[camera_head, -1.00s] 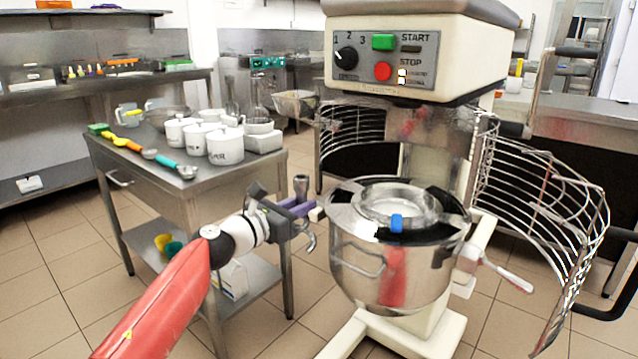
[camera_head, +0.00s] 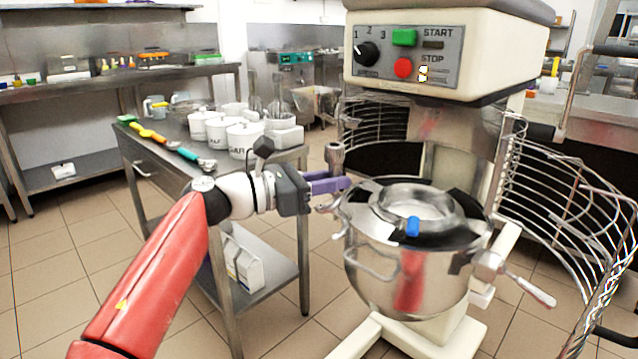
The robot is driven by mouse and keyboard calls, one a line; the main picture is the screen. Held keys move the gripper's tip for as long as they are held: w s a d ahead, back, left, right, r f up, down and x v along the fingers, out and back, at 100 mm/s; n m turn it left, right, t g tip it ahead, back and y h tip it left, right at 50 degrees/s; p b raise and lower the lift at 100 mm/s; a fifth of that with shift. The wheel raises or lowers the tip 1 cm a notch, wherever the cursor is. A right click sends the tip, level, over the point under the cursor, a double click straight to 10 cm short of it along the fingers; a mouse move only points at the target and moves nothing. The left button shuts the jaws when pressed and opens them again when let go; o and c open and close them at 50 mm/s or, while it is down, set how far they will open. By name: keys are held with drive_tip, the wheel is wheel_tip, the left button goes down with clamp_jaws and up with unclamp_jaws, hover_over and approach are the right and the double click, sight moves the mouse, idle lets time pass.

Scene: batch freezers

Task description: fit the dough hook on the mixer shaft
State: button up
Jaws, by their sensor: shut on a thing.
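My gripper (camera_head: 334,184), with purple fingers, is shut on the dough hook (camera_head: 334,157). The hook is grey metal and about upright, with its collar above the fingers and its curved end below, close to the bowl's left rim. I cannot tell if it touches the rim. The mixer (camera_head: 440,100) is cream, with a control panel on its head. The shaft under the head is not clear to see. The steel bowl (camera_head: 385,268) stands below the head, to the right of my gripper, with a dark cover, a metal ring and a blue clip (camera_head: 413,227) on top.
The wire guard (camera_head: 575,190) is swung out on the right, with more wire (camera_head: 375,118) on the left of the column. A steel table (camera_head: 175,165) with white canisters (camera_head: 243,140) and coloured spoons stands behind my arm. A carton (camera_head: 243,268) is on its lower shelf.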

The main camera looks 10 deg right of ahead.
drive_tip(key=w+x, duration=0.2)
drive_tip(key=x, duration=1)
drive_tip(key=w+a+b+x, duration=0.1)
drive_tip(key=w+x, duration=0.2)
drive_tip(key=x, duration=1)
drive_tip(key=shift+w+r+b, duration=0.25)
drive_tip(key=shift+r+b, duration=0.05)
drive_tip(key=shift+r, duration=0.2)
drive_tip(key=shift+s, duration=0.1)
idle(0.5)
drive_tip(key=shift+r+p, duration=0.7)
drive_tip(key=shift+p, duration=0.1)
idle(1.0)
drive_tip(key=shift+r, duration=0.5)
idle(1.6)
